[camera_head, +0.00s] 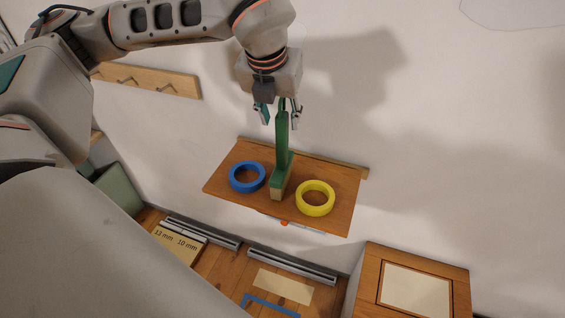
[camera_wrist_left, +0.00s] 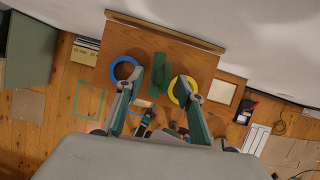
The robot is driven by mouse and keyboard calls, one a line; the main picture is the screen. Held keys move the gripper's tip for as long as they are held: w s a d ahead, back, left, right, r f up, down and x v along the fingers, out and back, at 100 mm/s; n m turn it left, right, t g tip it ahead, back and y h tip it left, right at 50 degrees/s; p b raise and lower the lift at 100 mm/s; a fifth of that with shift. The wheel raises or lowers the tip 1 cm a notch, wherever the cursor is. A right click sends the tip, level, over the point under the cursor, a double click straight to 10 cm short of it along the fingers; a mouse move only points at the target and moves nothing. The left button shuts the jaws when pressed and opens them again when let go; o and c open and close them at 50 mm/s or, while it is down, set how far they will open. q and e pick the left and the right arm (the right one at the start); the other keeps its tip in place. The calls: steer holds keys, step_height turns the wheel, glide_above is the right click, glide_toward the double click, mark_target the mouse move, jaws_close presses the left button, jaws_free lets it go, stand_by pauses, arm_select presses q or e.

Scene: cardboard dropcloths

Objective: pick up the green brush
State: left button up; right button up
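The green brush (camera_head: 282,150) stands upright on a small wooden wall shelf (camera_head: 228,190), its pale bristles down and its long handle up. It stands between a blue tape ring and a yellow tape ring. My left gripper (camera_head: 281,115) is above the shelf, pointing down, with its fingers apart on either side of the top of the handle. In the left wrist view the brush (camera_wrist_left: 160,72) shows between the open fingertips (camera_wrist_left: 159,77), seen from above. I see no finger closed on it. My right gripper is in neither view.
The blue tape ring (camera_head: 247,177) lies left of the brush and the yellow tape ring (camera_head: 315,198) right of it, both close. A peg rail (camera_head: 150,80) is on the wall at left. A wooden cabinet (camera_head: 368,292) stands lower right. The wall is close behind the shelf.

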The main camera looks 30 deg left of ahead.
mark_target(282, 146)
arm_select(q)
steer(key=shift+x, duration=1.55)
steer(key=shift+r, duration=0.1)
steer(key=shift+c, duration=0.5)
jaws_close()
